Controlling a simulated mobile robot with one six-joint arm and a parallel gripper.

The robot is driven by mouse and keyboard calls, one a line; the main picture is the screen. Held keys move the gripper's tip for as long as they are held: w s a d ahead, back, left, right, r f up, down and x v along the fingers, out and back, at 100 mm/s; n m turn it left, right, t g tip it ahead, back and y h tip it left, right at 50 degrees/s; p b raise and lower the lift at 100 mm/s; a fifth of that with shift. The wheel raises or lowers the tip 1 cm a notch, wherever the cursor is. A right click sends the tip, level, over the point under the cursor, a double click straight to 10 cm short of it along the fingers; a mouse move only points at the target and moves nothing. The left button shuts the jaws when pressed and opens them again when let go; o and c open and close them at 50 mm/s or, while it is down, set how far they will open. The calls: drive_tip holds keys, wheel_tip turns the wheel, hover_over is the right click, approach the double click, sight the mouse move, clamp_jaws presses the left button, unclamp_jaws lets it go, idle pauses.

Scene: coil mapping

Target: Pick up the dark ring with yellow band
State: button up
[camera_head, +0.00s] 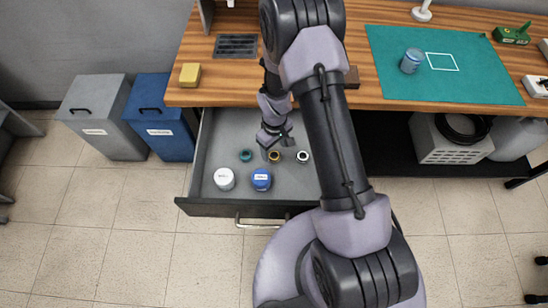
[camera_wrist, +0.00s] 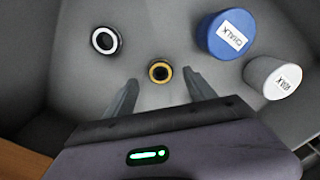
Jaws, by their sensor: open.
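The dark ring with yellow band (camera_wrist: 160,72) lies on the grey drawer floor. In the wrist view it sits just ahead of the gap between my fingertips. It also shows in the head view (camera_head: 274,156), beside my gripper. My gripper (camera_wrist: 157,88) is open and empty, with one finger to each side of the ring's line. In the head view my gripper (camera_head: 270,147) is inside the open drawer, partly hidden by my own arm. How high the fingertips are above the drawer floor I cannot tell.
The open drawer (camera_head: 192,172) also holds a white-banded ring (camera_wrist: 106,40), a teal ring (camera_head: 245,155), a blue container (camera_wrist: 222,36) and a white container (camera_wrist: 272,77). The wooden worktop (camera_head: 222,90) is above, with a yellow block (camera_head: 190,74) near its edge.

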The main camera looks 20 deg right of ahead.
sight(274, 158)
wheel_tip(274, 158, down, 4)
drive_tip(key=shift+r+b, duration=0.1)
drive_tip(key=shift+b, duration=0.5)
drive_tip(key=shift+r, duration=0.1)
clamp_jaws()
drive_tip(key=shift+r, duration=0.15)
